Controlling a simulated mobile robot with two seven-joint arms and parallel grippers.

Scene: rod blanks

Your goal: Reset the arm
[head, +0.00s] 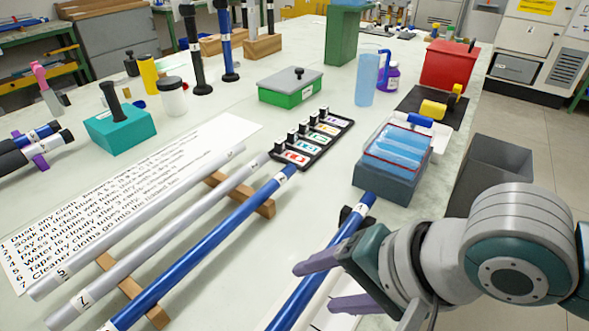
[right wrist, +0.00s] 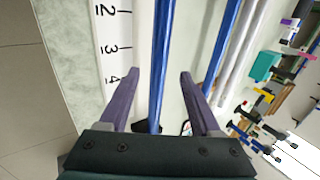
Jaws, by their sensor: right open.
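My right gripper (head: 318,287) is open, with its purple fingers apart, low over the near right part of the bench. In the right wrist view, a blue rod (right wrist: 158,60) runs between the open fingers (right wrist: 160,76). It also shows in the head view (head: 355,215), partly hidden by the gripper. I cannot tell whether a finger touches it. Another blue rod (head: 215,244) and two grey rods (head: 150,222) (head: 172,246) lie side by side on wooden supports (head: 245,198). My left gripper is not in view.
A numbered white scale (right wrist: 115,45) lies beside the rod under my gripper. A printed sheet (head: 130,180) lies left of the rods.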

